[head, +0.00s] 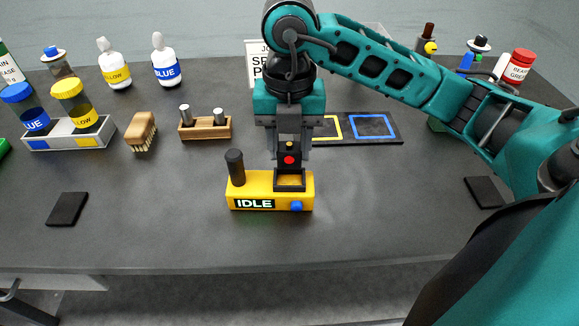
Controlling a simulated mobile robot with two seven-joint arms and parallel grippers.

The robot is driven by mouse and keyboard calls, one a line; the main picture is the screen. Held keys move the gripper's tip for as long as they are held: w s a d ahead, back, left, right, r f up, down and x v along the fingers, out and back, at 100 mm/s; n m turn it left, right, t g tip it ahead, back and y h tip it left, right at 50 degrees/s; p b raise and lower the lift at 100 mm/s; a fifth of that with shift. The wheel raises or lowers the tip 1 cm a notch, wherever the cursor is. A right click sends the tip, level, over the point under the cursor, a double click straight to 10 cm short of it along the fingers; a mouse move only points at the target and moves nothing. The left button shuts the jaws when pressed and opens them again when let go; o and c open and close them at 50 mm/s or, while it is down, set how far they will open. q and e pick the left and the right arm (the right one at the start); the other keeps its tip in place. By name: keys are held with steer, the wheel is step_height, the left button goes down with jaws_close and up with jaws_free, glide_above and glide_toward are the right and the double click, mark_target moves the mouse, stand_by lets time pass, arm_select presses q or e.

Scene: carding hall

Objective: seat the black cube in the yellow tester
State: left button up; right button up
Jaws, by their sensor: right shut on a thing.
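The yellow tester (264,188) stands on the dark table near the middle, with a lit IDLE display, a blue button, a black upright post at its left and a black square socket frame (290,184) at its right. My right gripper (289,150) points down over that frame and is shut on the black cube (281,162), which has a red dot on its front face. The cube's lower edge is at the frame's upper edge; I cannot tell whether it is inside the frame or just above it. My left gripper is not in view.
A brush (141,131), a wooden block with metal pegs (205,129) and a white rack (72,138) of jars stand left. A dark mat (354,139) with coloured squares lies behind my gripper. Black pads (68,209) (484,192) lie at both sides. The front table is clear.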

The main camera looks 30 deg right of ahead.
mark_target(289, 163)
steer(key=shift+f, duration=2.4)
steer(key=shift+f+b, duration=0.1)
steer(key=shift+b, duration=0.25)
steer(key=o, duration=1)
steer(key=shift+o, duration=0.2)
steer(key=shift+r, duration=0.25)
step_height(289, 163, up, 12)
steer(key=shift+f+p, duration=0.1)
steer(key=shift+p, duration=1.15)
